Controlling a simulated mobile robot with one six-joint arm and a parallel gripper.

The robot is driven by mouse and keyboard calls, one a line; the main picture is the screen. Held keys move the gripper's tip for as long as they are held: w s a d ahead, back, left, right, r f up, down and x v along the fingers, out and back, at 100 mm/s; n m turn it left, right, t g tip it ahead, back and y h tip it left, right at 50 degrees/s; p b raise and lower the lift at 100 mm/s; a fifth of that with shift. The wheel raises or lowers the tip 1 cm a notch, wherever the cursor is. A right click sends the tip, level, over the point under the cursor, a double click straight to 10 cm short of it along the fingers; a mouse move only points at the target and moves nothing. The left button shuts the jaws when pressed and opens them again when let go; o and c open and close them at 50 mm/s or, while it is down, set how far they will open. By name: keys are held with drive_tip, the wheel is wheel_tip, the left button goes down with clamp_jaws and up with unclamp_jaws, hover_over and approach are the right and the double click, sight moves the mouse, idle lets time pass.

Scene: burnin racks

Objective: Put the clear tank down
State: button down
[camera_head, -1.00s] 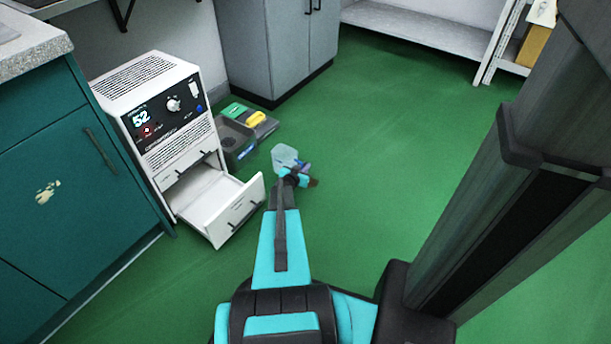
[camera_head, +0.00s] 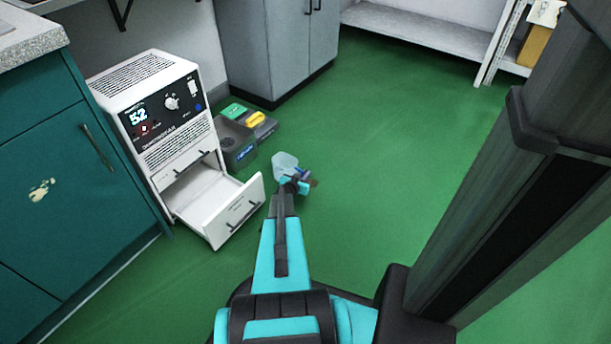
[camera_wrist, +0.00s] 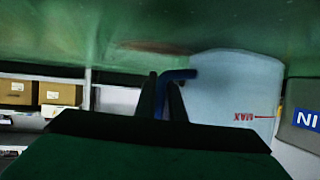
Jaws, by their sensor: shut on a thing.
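The clear tank (camera_head: 284,161) is a pale, see-through container at the far end of my arm in the head view, over the green floor. In the wrist view the clear tank (camera_wrist: 232,85) is large, with a red MAX mark and a blue handle (camera_wrist: 180,75). My gripper (camera_wrist: 161,98) is shut on the blue handle, with its dark fingers on either side. In the head view my gripper (camera_head: 297,183) is small and partly hides the tank's lower side. Whether the tank touches the floor cannot be told.
A white oven-like unit (camera_head: 160,105) stands left with its drawer (camera_head: 232,208) pulled out. A dark grey bin (camera_head: 234,143) and a tray with green and yellow items (camera_head: 263,127) lie left of the tank. Grey cabinet (camera_head: 275,50) behind. Floor to the right is open.

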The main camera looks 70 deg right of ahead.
sight(289, 171)
drive_tip(key=c, duration=1.8)
unclamp_jaws()
drive_tip(key=shift+f, duration=0.1)
drive_tip(key=shift+c, duration=0.2)
drive_tip(key=shift+a+r, duration=0.4)
drive_tip(key=shift+a, duration=0.1)
drive_tip(key=p+v, duration=0.4)
drive_tip(key=v, duration=0.7)
drive_tip(key=shift+d, duration=0.1)
